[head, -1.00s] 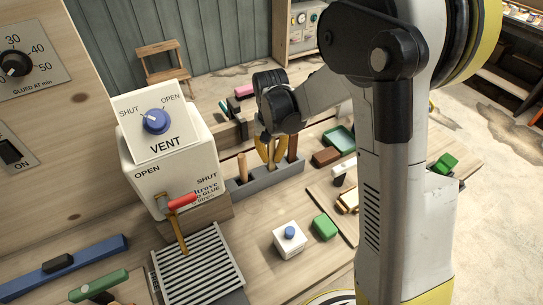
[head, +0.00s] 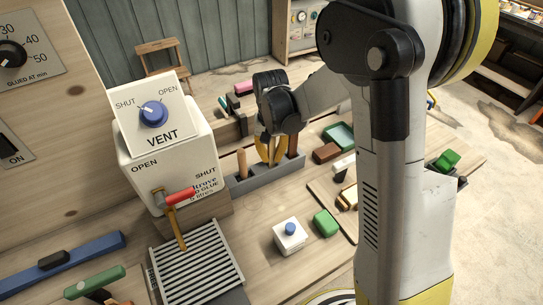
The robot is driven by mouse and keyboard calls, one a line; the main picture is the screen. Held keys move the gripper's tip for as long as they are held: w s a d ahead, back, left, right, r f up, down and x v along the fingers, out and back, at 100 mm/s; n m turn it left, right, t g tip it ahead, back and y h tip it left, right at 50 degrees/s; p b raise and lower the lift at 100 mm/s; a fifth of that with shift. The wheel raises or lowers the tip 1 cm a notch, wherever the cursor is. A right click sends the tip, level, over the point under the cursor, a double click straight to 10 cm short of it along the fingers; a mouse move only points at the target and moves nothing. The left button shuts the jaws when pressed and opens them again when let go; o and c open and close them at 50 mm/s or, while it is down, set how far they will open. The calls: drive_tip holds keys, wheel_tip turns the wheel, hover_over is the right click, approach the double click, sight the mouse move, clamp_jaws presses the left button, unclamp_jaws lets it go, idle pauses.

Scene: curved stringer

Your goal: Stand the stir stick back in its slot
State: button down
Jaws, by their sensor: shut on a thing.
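My gripper (head: 271,153), with yellow fingers, points down over the grey slotted rack (head: 240,190) at the middle of the bench. It is shut on a thin stick, taken to be the stir stick, mostly hidden between the fingers. The fingertips are close above or at the rack's slots; I cannot tell whether the stick's lower end is inside one. A brown wooden handle (head: 242,163) stands upright in the rack to the left of the fingers. Another brown handle (head: 293,145) stands close to their right.
A white glue box (head: 172,165) with a red-handled tap (head: 180,195) stands left of the rack, above a striped grate (head: 197,262). A small white box with a blue knob (head: 290,237) and a green block (head: 325,223) lie in front. A brown block (head: 326,152) lies right.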

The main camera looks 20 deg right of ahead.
drive_tip(key=shift+f, duration=0.4)
drive_tip(key=c, duration=0.9)
unclamp_jaws()
drive_tip(key=shift+o, duration=0.2)
drive_tip(key=shift+r, duration=0.2)
drive_tip(key=shift+r+p, duration=2.85)
drive_tip(key=shift+r, duration=1.55)
